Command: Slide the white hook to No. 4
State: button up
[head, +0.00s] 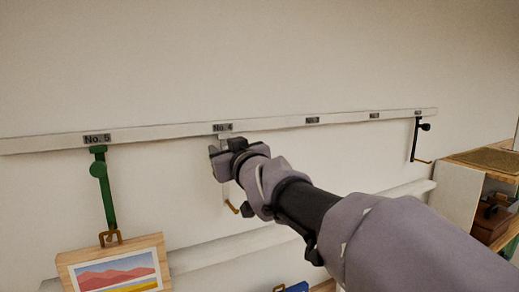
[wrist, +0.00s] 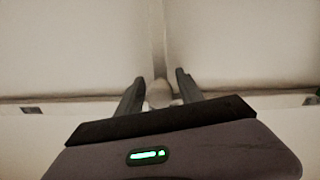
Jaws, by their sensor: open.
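The white hook (head: 226,194) hangs from the wall rail (head: 265,124) directly under the No. 4 label (head: 222,128). Its brass tip shows below my gripper, and its middle is hidden behind the gripper. My gripper (head: 217,163) is in front of the hook's upper part. In the wrist view, my gripper (wrist: 160,76) is open, with one finger on each side of the hook's pale knob (wrist: 159,93). The hook's strip (wrist: 158,40) runs between the fingers. I cannot tell whether either finger touches the knob.
A green hook (head: 108,195) at No. 5 holds a framed mountain picture (head: 115,272). A black hook (head: 414,140) hangs near the rail's right end. A wooden shelf unit (head: 485,185) stands at right. The rail between No. 4 and the black hook is clear.

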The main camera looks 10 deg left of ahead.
jog(key=shift+w, duration=0.1)
jog(key=v, duration=1.7)
jog(key=shift+s+b, duration=0.3)
jog(key=shift+b, duration=0.05)
